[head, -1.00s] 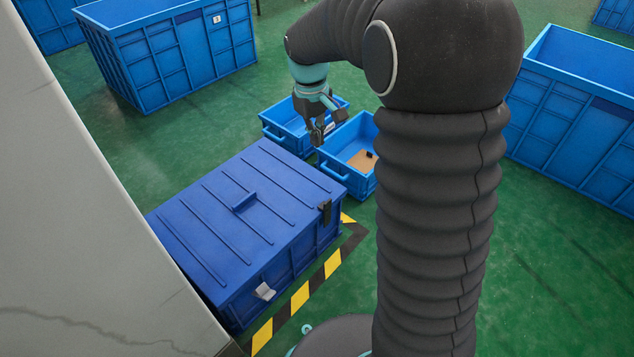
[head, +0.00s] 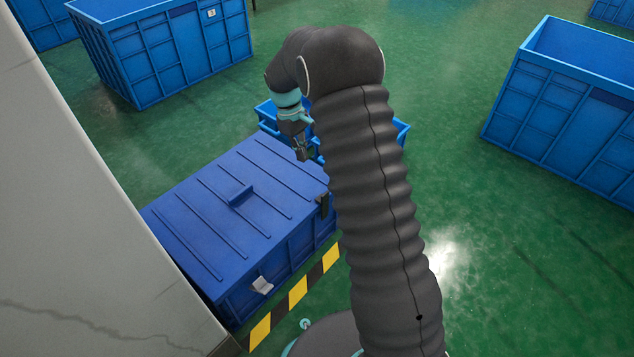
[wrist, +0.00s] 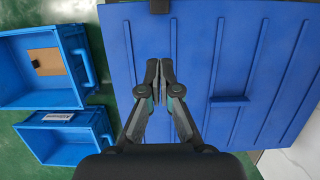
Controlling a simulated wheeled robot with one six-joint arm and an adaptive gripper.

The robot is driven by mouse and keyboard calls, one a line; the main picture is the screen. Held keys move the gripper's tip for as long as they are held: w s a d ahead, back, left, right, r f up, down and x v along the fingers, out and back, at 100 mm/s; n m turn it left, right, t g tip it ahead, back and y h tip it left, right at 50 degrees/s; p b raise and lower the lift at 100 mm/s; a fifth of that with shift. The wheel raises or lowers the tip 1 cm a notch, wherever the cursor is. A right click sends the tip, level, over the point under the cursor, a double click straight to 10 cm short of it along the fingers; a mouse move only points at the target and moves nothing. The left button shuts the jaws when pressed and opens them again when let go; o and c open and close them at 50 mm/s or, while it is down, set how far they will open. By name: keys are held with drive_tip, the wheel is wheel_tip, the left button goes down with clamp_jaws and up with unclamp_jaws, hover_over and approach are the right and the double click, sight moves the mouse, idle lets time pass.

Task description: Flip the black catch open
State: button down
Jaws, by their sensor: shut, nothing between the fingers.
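The black catch (head: 323,204) sits on the front side of the blue chest (head: 262,270), near its right end, and laps the lid edge upright. My arm partly hides it. In the wrist view the catch (wrist: 160,6) is cut off at the top edge. A pale metal catch (head: 262,285) on the same side tilts outward from the chest. The ribbed lid (head: 215,225) is down. My gripper (head: 303,154) is above the lid's far right part, apart from the black catch. In the wrist view its fingers (wrist: 160,70) are together and empty.
Two small blue crates stand on the green floor beside the chest; one (wrist: 75,62) holds a brown piece, the other (wrist: 70,118) has a white label. Large blue bins (head: 165,50) stand farther off. A grey surface (head: 70,200) rises at left. Yellow-black tape (head: 298,292) runs before the chest.

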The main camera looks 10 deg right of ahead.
drive_tip(key=b, duration=0.2)
approach(319, 197)
drive_tip(key=f, duration=0.2)
drive_tip(key=w+f, duration=0.1)
drive_tip(key=f, duration=0.1)
drive_tip(key=a+f, duration=0.1)
drive_tip(key=f, duration=0.1)
drive_tip(key=shift+w, duration=0.25)
drive_tip(key=shift+s+d+r, duration=0.15)
drive_tip(key=shift+s+d, duration=0.25)
drive_tip(key=shift+s, duration=0.1)
drive_tip(key=shift+s+d+r, duration=0.15)
drive_tip(key=shift+s+d, duration=0.25)
drive_tip(key=shift+s, duration=0.1)
drive_tip(key=shift+s+d, duration=0.4)
drive_tip(key=shift+s, duration=0.15)
drive_tip(key=shift+s, duration=0.15)
